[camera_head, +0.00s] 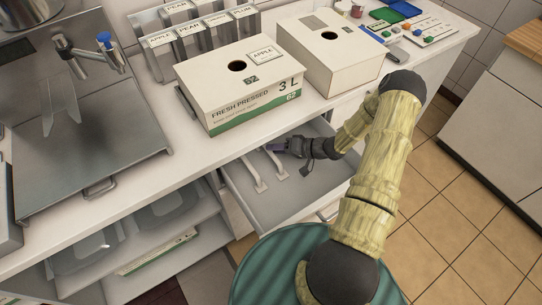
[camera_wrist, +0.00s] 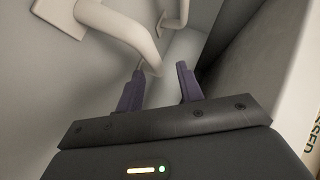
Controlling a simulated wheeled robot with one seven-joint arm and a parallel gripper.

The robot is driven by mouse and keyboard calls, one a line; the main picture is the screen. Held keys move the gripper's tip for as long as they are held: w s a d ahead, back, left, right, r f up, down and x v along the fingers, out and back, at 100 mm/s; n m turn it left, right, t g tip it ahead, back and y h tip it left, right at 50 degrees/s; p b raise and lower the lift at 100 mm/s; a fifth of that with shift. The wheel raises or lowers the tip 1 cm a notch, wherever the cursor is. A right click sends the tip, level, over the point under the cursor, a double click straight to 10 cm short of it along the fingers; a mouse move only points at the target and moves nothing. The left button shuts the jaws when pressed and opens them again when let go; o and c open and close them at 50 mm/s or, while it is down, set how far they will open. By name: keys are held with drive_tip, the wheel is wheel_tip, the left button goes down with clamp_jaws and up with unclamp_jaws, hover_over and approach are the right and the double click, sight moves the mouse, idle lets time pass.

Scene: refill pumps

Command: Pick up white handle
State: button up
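Two white handles lie in the open drawer (camera_head: 300,193), a left one (camera_head: 254,176) and a right one (camera_head: 276,162). My gripper (camera_head: 280,148) is low in the drawer, just beyond the right handle's upper end. In the wrist view my gripper (camera_wrist: 160,67) has its two dark purple fingers apart. A white handle (camera_wrist: 125,28) curves down from the top left, and its end lies close to the left finger and the gap. I cannot tell whether they touch. Another white handle part (camera_wrist: 173,20) shows above the gap.
A white Apple juice box (camera_head: 240,85) stands on the counter above the drawer, with a second box (camera_head: 330,52) beside it. A steel sink unit (camera_head: 90,130) is at left. The drawer walls are close around my gripper.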

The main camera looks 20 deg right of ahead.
drive_tip(key=x, duration=0.4)
drive_tip(key=shift+w+a+f+p, duration=0.1)
drive_tip(key=shift+w+f+p, duration=0.15)
drive_tip(key=shift+p, duration=0.15)
drive_tip(key=shift+r, duration=0.1)
clamp_jaws()
